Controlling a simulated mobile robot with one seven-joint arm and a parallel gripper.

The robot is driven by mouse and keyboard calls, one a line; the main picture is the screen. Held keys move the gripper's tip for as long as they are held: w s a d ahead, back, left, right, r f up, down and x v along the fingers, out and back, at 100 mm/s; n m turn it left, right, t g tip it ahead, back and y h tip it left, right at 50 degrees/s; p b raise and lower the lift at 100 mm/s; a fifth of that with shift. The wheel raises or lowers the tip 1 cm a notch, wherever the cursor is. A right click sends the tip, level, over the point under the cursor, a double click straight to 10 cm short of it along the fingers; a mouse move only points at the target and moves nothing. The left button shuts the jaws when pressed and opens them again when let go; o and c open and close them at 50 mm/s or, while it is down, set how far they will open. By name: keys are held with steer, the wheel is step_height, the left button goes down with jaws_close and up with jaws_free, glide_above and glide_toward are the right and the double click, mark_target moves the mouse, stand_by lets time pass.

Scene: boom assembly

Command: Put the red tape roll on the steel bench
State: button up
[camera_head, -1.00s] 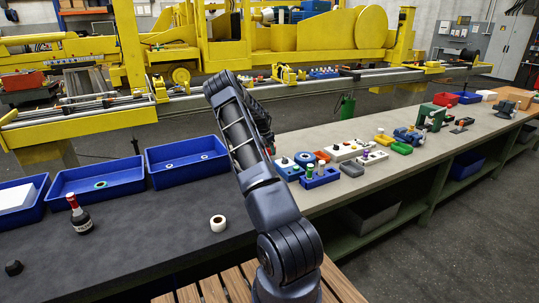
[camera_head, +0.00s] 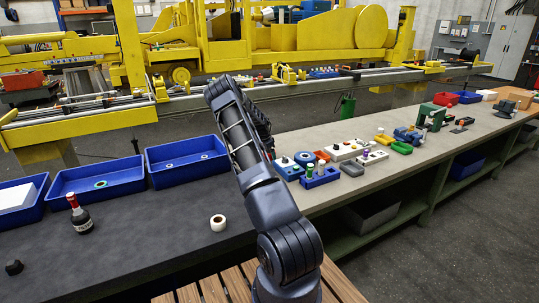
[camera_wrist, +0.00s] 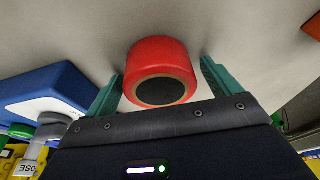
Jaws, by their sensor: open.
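The red tape roll (camera_wrist: 160,60) shows in the wrist view, with its dark core facing the camera, against a light grey surface. My gripper (camera_wrist: 160,78) is open, with one green finger on each side of the roll. A gap shows at the right finger; I cannot tell whether the left one touches. In the head view my forearm hides most of the gripper, and I cannot make out this roll for certain. A long light grey bench top (camera_head: 400,168) runs to the right, and a dark bench top (camera_head: 150,238) lies to the left; I cannot tell which is steel.
A blue box (camera_wrist: 45,85) is close to the left finger in the wrist view. Switch boxes (camera_head: 349,150) and small bins stand right of my arm. Blue trays (camera_head: 97,184), a bottle (camera_head: 79,215) and a white roll (camera_head: 218,223) are on the dark top, which has free room.

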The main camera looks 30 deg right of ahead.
steer(key=shift+r, duration=0.1)
steer(key=v, duration=1)
steer(key=shift+r, duration=0.3)
steer(key=s+a+r+n+t+y, duration=0.15)
steer(key=s+a+r+n, duration=0.35)
steer(key=s+a+r, duration=0.7)
steer(key=s+a+r+n+t+y, duration=0.1)
steer(key=s+a+r+n+y, duration=0.25)
steer(key=s+a+r, duration=0.85)
steer(key=s+a+r+n, duration=0.1)
steer(key=s+a+n, duration=0.2)
steer(key=s, duration=0.7)
steer(key=s+a+n+t+h, duration=0.1)
steer(key=s+a+n, duration=0.2)
steer(key=s, duration=0.7)
steer(key=s+a+r+n+t, duration=0.1)
steer(key=s+a+n, duration=0.2)
steer(key=s, duration=0.7)
steer(key=shift+s+a+r+h, duration=0.15)
steer(key=shift+s+r+h, duration=0.15)
steer(key=shift+h, duration=0.1)
